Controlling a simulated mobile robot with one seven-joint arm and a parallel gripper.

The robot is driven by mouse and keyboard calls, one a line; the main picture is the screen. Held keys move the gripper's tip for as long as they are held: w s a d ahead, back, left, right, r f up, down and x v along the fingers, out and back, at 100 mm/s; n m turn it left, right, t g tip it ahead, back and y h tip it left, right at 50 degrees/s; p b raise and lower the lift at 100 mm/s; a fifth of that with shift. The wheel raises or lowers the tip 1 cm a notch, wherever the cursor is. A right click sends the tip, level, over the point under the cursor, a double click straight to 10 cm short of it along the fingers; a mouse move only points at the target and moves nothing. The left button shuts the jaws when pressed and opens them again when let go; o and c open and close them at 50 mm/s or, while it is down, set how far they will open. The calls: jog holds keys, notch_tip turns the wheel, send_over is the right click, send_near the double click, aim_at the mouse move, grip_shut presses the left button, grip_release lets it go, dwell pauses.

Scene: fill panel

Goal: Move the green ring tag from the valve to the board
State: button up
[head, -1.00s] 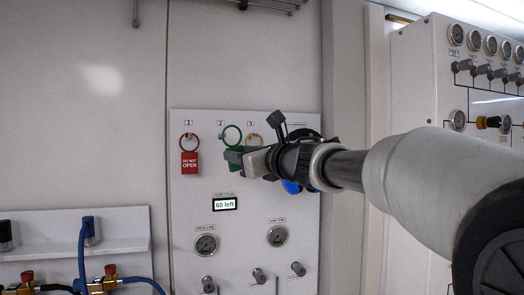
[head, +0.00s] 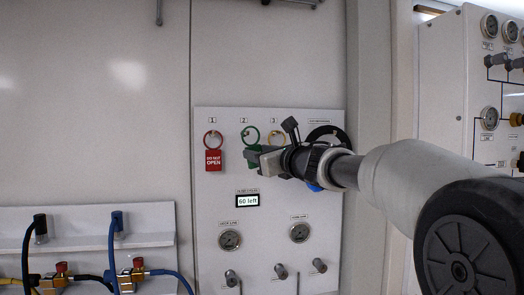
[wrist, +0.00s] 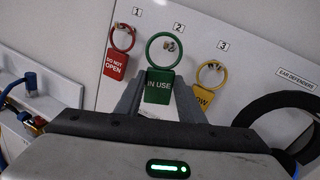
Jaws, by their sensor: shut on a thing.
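The green ring tag (wrist: 158,86), marked IN USE, is between the fingers of my gripper (wrist: 158,98) in the wrist view. My gripper is shut on its plate, with the ring standing up above. Hook 2 (wrist: 169,45) shows inside the ring; I cannot tell whether the ring is over it or only in front of it. In the head view the green ring (head: 251,135) is just right of and below label 2, and my gripper (head: 260,159) covers part of the plate. The board (head: 222,190) is the pale panel with numbered hooks.
A red DO NOT OPEN tag (wrist: 119,50) hangs at hook 1, left. A yellow tag (wrist: 206,87) hangs at hook 3, close to my right finger. Black ear defenders (wrist: 283,112) are at the right. Gauges and knobs sit lower on the board. Hoses and valves (head: 131,275) are at lower left.

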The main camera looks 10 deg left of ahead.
jog(key=shift+w+a+p, duration=0.4)
jog(key=shift+w+p, duration=0.2)
jog(key=shift+w, duration=0.25)
jog(key=shift+w+a+p, duration=0.4)
jog(key=shift+w+p, duration=0.15)
jog(key=shift+w, duration=0.25)
jog(key=shift+w+a+f+b, duration=0.25)
jog(key=shift+w+f+b, duration=0.15)
jog(key=shift+w, duration=0.15)
jog(key=o, duration=1.1)
